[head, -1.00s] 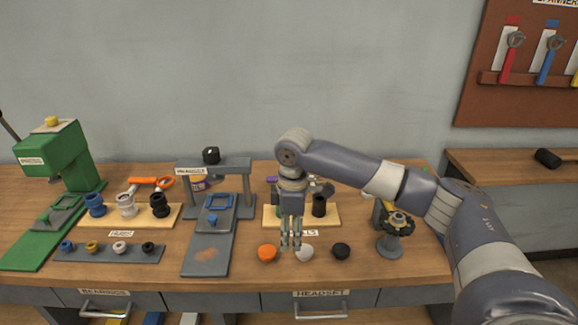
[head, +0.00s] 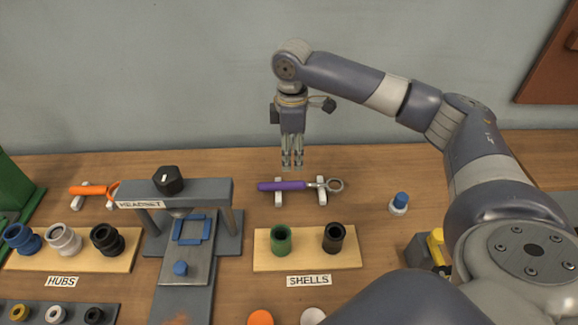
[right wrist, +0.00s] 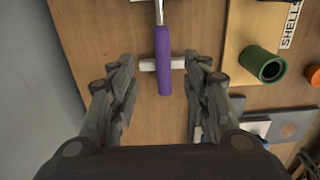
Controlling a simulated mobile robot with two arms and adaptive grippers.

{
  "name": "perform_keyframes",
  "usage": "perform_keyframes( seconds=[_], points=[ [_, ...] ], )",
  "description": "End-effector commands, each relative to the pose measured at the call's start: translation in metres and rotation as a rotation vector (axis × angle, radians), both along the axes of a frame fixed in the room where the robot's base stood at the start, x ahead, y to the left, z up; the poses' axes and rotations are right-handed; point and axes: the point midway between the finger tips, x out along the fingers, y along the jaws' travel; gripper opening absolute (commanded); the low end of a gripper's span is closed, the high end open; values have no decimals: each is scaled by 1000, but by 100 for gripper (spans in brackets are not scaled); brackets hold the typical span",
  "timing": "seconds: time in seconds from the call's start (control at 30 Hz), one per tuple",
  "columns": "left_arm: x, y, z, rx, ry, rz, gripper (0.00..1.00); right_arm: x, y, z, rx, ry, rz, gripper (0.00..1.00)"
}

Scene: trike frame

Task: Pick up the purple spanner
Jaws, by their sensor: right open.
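The purple spanner (head: 283,186) lies across two small white rests at the back of the bench, behind the shells board. Its purple handle points left and its metal ring end points right. My right gripper (head: 292,167) hangs fingers down above the handle, apart from it. In the right wrist view the purple handle (right wrist: 163,60) shows ahead, between the two spread fingers (right wrist: 163,95), and its ring end is cut off at the top edge. The right gripper is open and empty. My left gripper is not in view.
The shells board (head: 262,262) with green and black shells stands in front of the spanner. The grey headset press (head: 215,192) stands to its left, near an orange spanner (head: 90,190). A blue-capped bottle (head: 399,203) is to the right. The wall rises behind.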

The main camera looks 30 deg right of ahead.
Motion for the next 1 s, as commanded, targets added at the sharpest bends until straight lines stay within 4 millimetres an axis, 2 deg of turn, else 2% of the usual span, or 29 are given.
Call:
perform_keyframes(
  seconds=[0.07, 0.3, 0.43, 0.57, 0.83, 1.0],
  points=[
    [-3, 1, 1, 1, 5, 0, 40, 0, 0, -5, 0, 2, 1, 44],
    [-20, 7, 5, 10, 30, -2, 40, -1, 0, -41, 0, 4, -1, 44],
    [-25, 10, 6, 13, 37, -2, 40, 0, 1, -53, 1, 1, 0, 44],
    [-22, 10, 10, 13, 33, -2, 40, 0, 1, -62, 0, 2, 0, 44],
    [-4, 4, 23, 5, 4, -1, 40, 2, 3, -101, -1, 3, 0, 44],
    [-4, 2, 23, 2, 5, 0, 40, 2, 3, -108, 0, 0, 1, 44]
  ],
)
